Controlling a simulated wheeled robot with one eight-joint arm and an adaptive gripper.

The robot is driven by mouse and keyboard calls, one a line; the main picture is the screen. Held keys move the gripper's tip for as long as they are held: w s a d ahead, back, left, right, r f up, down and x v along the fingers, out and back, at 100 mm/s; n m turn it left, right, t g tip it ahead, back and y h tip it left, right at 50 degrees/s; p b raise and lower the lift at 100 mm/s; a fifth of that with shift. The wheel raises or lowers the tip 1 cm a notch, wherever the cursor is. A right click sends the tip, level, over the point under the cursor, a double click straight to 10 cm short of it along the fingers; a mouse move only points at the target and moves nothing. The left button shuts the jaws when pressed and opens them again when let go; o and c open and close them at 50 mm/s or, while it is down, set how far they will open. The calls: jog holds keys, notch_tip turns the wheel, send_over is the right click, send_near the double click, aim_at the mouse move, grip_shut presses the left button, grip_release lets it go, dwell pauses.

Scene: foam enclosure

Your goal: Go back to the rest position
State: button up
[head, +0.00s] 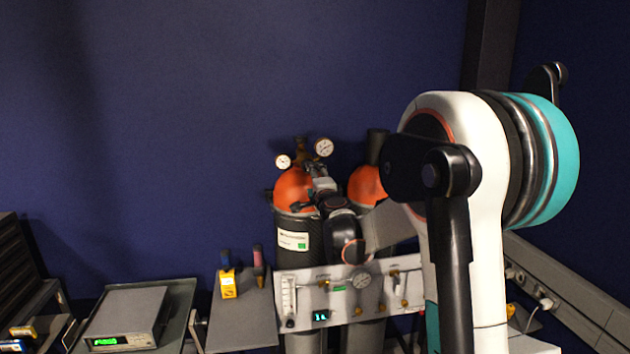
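My arm, white, teal and black, fills the right half of the head view. Its far end reaches left to the gas cylinders. My gripper (318,178) is small and dark there, in front of the orange top of the left cylinder (292,188) and just below the round gauges. I cannot tell whether it touches the cylinder or its fittings, or whether its fingers are open. No held object can be made out. My arm hides part of the right cylinder (367,184).
A panel (300,299) with gauges and valves stands before the cylinders. Left of it are a grey surface with a yellow device (228,284) and a bench instrument (126,318) with a green display. A dark rack (22,275) stands far left. The blue wall (200,110) above is clear.

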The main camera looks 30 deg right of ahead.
jog(key=s+a+r+n+y+b, duration=0.1)
jog(key=s+a+n+y+b, duration=0.35)
jog(key=a, duration=0.85)
jog(key=s+a+f+n+g+y+b, duration=0.2)
jog(key=s+a+f+n+g+y, duration=0.25)
jog(key=s+a+n, duration=0.8)
jog(key=s+d+f+n+g+h+b, duration=0.1)
jog(key=s+f+n+g+h+b, duration=0.1)
jog(key=s+f, duration=0.8)
jog(key=s+d+f+n+g+h+b, duration=0.1)
jog(key=s+f+g+h+b, duration=0.1)
jog(key=s+f, duration=0.8)
jog(key=s+g+b, duration=0.1)
jog(key=s+g, duration=0.1)
jog(key=s, duration=0.5)
jog(key=shift+s+d+f+n, duration=0.15)
jog(key=shift+d+f+n, duration=0.1)
jog(key=shift+f+n, duration=0.15)
